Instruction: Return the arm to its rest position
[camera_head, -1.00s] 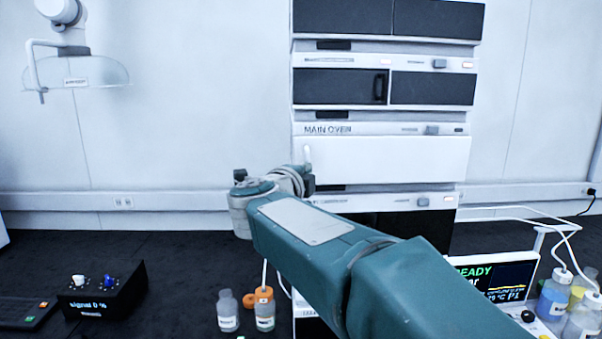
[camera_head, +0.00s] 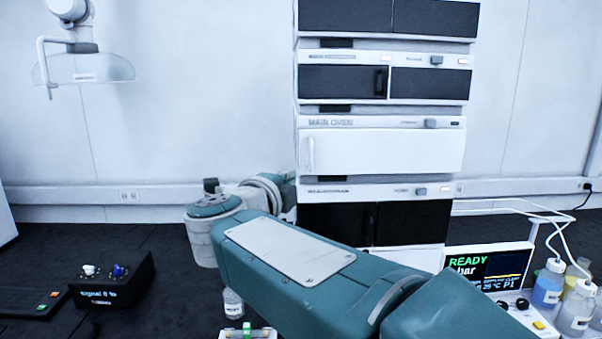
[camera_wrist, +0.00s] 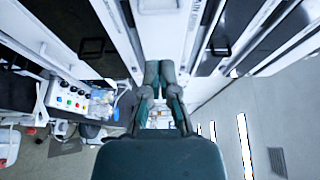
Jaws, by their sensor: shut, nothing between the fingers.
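In the head view the gripper is hidden behind my arm. The main oven (camera_head: 385,152) has a white door, which appears closed.
A black signal box (camera_head: 112,283) stands on the dark bench at left. A small bottle (camera_head: 233,303) is close to my arm. A lamp-like hood (camera_head: 84,68) hangs upper left.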

